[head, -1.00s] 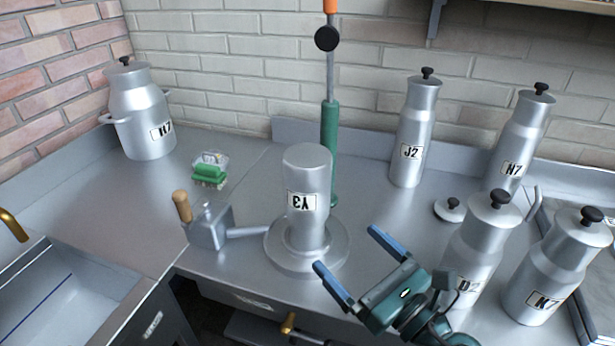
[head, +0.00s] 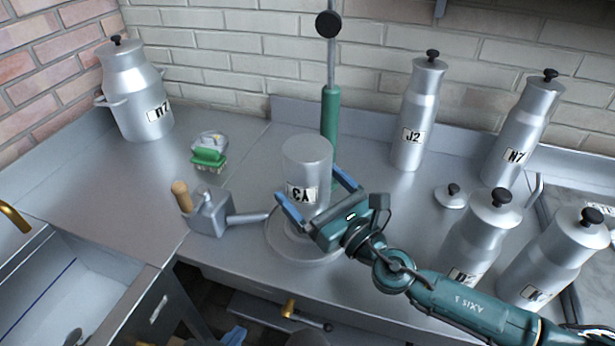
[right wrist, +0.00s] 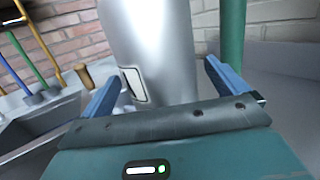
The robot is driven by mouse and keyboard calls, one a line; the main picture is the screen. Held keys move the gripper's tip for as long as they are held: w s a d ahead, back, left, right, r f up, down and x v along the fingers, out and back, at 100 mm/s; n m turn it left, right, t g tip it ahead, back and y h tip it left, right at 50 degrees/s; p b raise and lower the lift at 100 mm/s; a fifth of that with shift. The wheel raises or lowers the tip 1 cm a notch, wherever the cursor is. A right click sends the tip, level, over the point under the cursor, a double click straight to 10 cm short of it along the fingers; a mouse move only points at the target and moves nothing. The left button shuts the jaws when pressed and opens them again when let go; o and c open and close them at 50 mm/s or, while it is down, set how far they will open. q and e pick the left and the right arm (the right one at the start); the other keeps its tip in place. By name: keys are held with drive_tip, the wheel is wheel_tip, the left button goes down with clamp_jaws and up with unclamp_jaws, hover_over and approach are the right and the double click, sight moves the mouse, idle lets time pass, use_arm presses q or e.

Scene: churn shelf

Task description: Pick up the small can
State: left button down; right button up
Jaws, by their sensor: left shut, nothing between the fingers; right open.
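A grey metal can (head: 307,155) stands upside down on a round metal base (head: 330,252), its label inverted. It fills the middle of the right wrist view (right wrist: 155,40). My right gripper (head: 309,184) is open, with one blue finger on each side of the can's lower body. The can is between the fingers, which are not closed on it. The palm hides the can's lower part and some of the base. A blue tip of my left gripper (head: 235,336) shows at the bottom edge, low and away from the can.
A green post (head: 330,120) stands close behind the can. Tall cans J2 (head: 408,125) and N7 (head: 520,135) and two nearer cans stand right, by a loose lid (head: 452,196). A wooden-handled metal box (head: 208,212), green-based item (head: 209,150) and large can (head: 135,95) are left.

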drive_tip(key=shift+x, duration=0.95)
drive_tip(key=c, duration=1.1)
drive_tip(key=shift+c, duration=0.3)
drive_tip(key=shift+r, duration=0.1)
